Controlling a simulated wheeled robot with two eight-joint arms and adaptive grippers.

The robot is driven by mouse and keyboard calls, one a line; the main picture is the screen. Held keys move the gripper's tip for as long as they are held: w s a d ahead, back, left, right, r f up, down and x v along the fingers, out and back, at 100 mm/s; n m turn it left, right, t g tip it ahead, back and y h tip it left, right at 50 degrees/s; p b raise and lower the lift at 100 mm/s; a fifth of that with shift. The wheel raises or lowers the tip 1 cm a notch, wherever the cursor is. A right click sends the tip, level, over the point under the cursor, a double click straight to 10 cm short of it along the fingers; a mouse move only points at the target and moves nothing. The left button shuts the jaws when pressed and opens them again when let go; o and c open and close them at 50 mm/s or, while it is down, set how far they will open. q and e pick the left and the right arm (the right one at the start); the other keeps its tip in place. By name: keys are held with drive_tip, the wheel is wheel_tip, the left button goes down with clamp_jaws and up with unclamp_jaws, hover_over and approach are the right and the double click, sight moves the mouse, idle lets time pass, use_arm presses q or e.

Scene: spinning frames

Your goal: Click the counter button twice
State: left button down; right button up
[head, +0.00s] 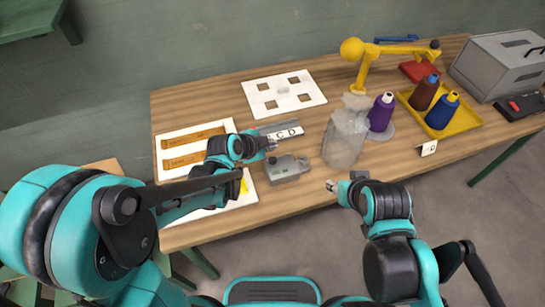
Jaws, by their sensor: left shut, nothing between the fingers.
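The counter (287,172) is a small grey metal device lying near the front edge of the wooden table, with small parts on its top. My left gripper (271,145) is shut and empty, just behind and left of the counter in the head view. It looks apart from the counter, though its exact height is hard to judge. My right gripper (333,187) is at the table's front edge, to the right of the counter and apart from it. Its fingers are too small to tell whether they are open.
Behind are a lettered strip (284,131) and a white board with square holes (284,94). A yellow tray (462,119) holds bottles; a yellow lamp (365,65) and grey box (497,66) stand further back.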

idle(0.3)
clamp_jaws()
idle(1.1)
